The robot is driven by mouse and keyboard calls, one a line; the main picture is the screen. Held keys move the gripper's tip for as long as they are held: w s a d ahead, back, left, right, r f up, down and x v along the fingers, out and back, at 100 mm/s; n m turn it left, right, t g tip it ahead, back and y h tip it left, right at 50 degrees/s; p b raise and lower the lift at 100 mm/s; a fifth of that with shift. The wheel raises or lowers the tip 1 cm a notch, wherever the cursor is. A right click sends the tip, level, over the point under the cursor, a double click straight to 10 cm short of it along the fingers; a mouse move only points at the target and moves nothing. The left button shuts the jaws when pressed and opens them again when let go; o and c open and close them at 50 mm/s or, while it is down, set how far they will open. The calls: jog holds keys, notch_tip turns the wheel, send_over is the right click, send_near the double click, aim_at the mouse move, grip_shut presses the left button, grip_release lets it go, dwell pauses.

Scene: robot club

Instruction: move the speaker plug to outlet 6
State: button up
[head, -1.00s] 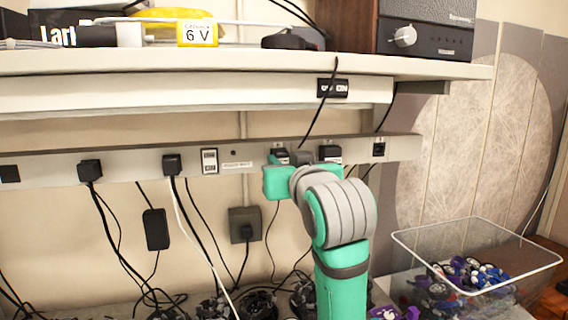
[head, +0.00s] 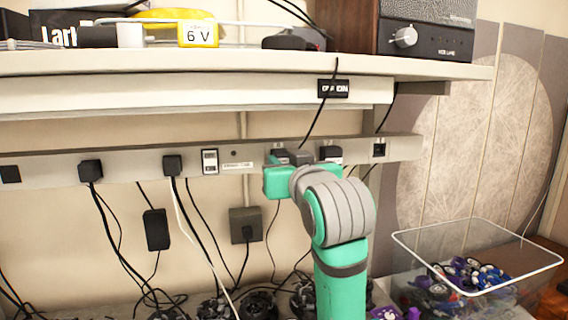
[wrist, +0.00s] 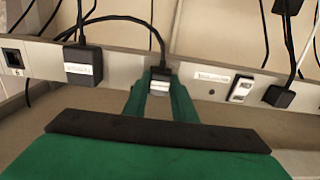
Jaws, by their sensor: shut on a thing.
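My gripper (wrist: 160,95) is shut on a black plug (wrist: 159,75) with a pale label, at the face of the grey power strip (head: 222,163). In the head view, my green gripper (head: 281,170) partly hides this plug (head: 279,154). The label is too small to read, so I cannot tell that it is the speaker plug. A black cable arcs away from it. Outlet 6 (wrist: 13,57), marked with a 6, is empty at the wrist view's far left; it looks like the empty rightmost outlet (head: 379,149) in the head view.
Another labelled plug (head: 330,154) sits between the held plug and outlet 6. More plugs (head: 172,165) and a switch (head: 209,161) are to the left. Cables hang from the desk above (head: 240,62). A speaker-like box (head: 430,30) stands on it. A clear bin (head: 476,262) is lower right.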

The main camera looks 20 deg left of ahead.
dwell(0.3)
jog(key=o, duration=1.2)
jog(key=shift+c, duration=0.2)
